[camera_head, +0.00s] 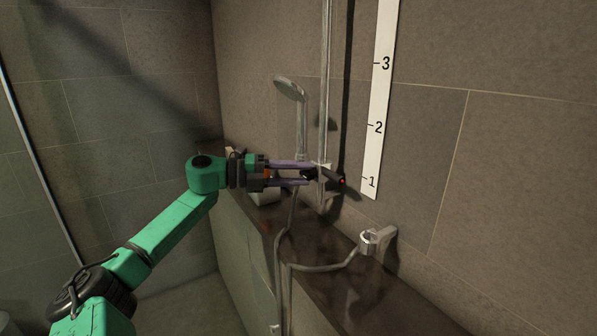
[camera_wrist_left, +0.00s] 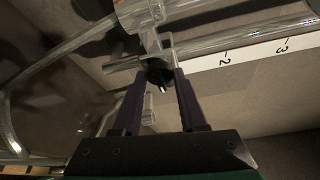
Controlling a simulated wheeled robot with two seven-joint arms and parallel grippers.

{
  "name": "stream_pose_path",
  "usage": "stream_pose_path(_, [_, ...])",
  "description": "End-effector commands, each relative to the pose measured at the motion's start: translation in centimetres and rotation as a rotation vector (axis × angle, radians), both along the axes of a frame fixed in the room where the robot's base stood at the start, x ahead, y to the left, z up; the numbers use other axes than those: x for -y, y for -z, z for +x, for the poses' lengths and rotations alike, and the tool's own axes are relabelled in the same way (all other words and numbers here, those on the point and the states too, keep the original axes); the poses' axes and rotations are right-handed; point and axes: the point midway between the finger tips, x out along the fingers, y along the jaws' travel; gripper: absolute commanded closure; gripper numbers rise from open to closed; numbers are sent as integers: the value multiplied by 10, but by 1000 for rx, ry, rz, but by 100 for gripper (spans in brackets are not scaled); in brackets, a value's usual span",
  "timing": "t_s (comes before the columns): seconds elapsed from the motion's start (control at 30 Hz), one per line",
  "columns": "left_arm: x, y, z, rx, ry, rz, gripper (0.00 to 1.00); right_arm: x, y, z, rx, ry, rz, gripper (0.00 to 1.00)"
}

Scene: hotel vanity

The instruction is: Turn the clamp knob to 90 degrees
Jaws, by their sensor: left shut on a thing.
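The clamp knob (camera_wrist_left: 159,76) is a dark round knob with a pale pointer mark, on the clamp of the shower rail. My left gripper (camera_head: 306,174) reaches it from the left, with its two purple fingers shut around the knob. The left wrist view shows the left gripper's fingers (camera_wrist_left: 160,84) on either side of the knob. The chrome clamp (camera_wrist_left: 152,40) sits on the vertical rail (camera_head: 325,80). In the head view the fingers partly hide the knob. My right gripper is not in view.
A hand shower (camera_head: 289,88) sits left of the rail. A white scale strip (camera_head: 381,100) with numbers 1 to 3 is on the tiled wall at right. A hose (camera_head: 279,270) hangs over the dark ledge (camera_head: 345,285). A chrome wall fitting (camera_head: 370,241) is at lower right.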

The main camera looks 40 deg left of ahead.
Motion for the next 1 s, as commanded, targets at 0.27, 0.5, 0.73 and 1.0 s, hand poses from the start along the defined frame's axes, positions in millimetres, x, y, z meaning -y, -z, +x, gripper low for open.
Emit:
stream_pose_path(0.27, [-2,-6,0,12,-8,-4,28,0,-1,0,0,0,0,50])
stream_pose_path(0.5, [-1,-3,0,6,-5,-3,28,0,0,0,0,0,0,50])
stream_pose_path(0.73, [-15,1,-16,7,-6,-3,28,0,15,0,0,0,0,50])
stream_pose_path(1.0, [-65,-6,-76,10,-10,-4,28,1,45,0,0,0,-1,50])
